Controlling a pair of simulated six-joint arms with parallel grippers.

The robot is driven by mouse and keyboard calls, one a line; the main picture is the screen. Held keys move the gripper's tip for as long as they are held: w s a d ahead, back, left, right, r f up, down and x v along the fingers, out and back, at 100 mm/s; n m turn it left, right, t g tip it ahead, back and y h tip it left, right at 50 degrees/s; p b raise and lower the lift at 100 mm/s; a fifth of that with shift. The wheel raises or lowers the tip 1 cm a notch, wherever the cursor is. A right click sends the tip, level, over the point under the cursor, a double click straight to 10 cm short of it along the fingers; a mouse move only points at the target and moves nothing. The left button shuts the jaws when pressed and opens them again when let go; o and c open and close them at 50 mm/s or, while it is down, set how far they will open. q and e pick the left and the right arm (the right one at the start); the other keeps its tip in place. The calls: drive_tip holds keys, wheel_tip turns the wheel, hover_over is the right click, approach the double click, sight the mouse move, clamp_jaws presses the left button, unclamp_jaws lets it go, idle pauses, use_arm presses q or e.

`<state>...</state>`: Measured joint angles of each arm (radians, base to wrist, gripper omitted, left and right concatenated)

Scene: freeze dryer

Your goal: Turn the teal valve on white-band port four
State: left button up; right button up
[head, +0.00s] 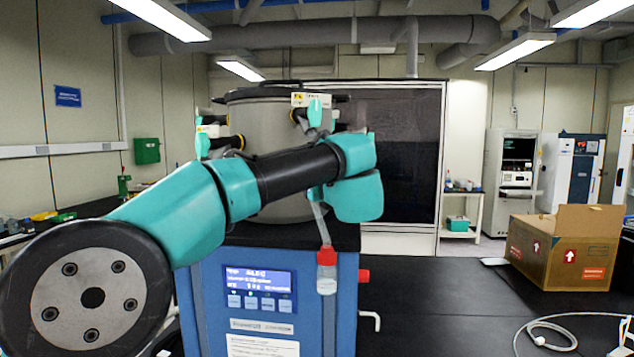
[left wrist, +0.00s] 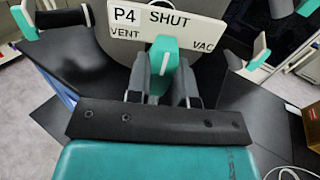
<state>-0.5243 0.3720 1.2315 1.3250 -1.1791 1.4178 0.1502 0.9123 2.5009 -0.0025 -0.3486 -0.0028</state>
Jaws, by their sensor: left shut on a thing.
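In the left wrist view a white plate (left wrist: 150,24) reads "P4 SHUT", with VENT at its left and VAC at its right. A teal valve handle (left wrist: 162,50) stands upright in front of it, at the plate's lower middle. My left gripper (left wrist: 160,80) is shut on this handle, one grey finger on each side. In the head view my teal and black left arm crosses in front of the freeze dryer's grey drum (head: 262,125), hiding the gripper and port four. The port's band colour cannot be told. My right gripper is in neither view.
Other teal valve handles show on the drum's left (head: 202,146) and upper right (head: 314,112). A flask with a red cap (head: 326,272) hangs before the blue cabinet (head: 215,330). An open cardboard box (head: 560,255) stands at right; black worktop before it is mostly clear.

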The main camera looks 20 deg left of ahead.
use_arm(q)
clamp_jaws()
drive_tip(key=shift+m, duration=0.5)
drive_tip(key=m, duration=0.4)
drive_tip(key=shift+s+a, duration=0.1)
drive_tip(key=m, duration=0.7)
drive_tip(key=shift+r, duration=0.1)
drive_tip(key=o, duration=0.7)
unclamp_jaws()
drive_tip(key=shift+o, duration=0.2)
